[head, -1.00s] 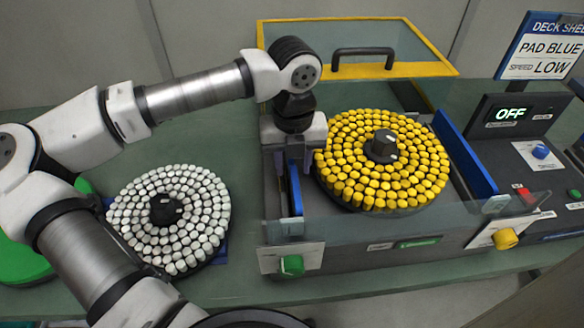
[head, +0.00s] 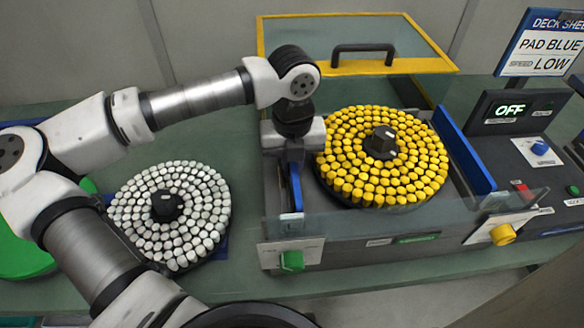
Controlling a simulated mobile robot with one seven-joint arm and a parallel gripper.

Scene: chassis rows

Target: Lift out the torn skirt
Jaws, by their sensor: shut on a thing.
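A blue skirt strip (head: 296,187) stands on edge at the left side of the dark machine bed (head: 350,222). My gripper (head: 291,160) is over its upper edge and shut on it. The fingertips are partly hidden, and I cannot make out a tear. I cannot tell whether the strip is clear of its seat. A matching blue strip (head: 464,150) stands at the right side of the bed. Between them sits a round pad of yellow studs (head: 345,140) with a dark central knob (head: 381,140).
A yellow-framed clear lid (head: 392,68) with a black handle stands open behind. A white-studded disc (head: 195,215) lies on the bench at left. The right display (head: 510,111) reads OFF.

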